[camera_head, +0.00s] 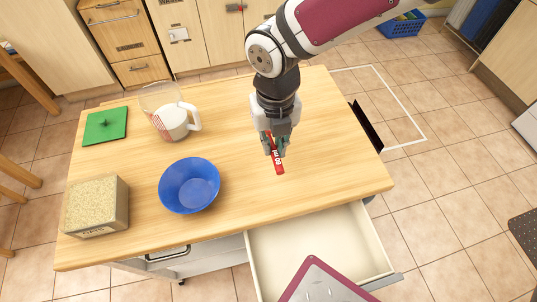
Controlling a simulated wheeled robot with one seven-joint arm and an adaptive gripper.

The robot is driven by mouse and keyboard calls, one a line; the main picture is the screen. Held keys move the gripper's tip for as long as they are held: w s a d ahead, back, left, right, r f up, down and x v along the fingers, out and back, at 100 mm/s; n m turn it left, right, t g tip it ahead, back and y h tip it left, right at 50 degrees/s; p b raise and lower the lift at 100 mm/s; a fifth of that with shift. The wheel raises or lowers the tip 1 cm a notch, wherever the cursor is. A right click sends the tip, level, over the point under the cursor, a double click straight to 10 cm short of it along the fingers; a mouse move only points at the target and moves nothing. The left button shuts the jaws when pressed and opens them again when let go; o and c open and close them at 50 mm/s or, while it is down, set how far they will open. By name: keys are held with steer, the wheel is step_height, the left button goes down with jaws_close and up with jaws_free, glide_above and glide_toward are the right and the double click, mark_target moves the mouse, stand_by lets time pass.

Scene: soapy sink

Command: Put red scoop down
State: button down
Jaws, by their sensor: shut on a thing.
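The red scoop (278,163) is a narrow red piece with white lettering on it. My gripper (275,147) is shut on it and points down over the right half of the wooden tabletop (330,150). The scoop's front end sticks out below the fingers, toward the near edge of the table. Its other end is hidden by the gripper. I cannot tell whether the scoop touches the tabletop or hangs just above it.
A blue bowl (189,186) stands left of my gripper. An open drawer (320,245) juts out below the table's near edge. The tabletop right of my gripper is clear.

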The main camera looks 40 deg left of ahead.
mark_target(272, 173)
step_height(272, 173, down, 10)
steer(key=shift+r+p, duration=0.15)
steer(key=shift+p, duration=0.2)
steer(key=shift+f, duration=0.2)
steer(key=c, duration=1.6)
jaws_free()
steer(key=shift+c, duration=0.2)
steer(key=shift+o, duration=0.3)
steer(key=shift+r, duration=0.1)
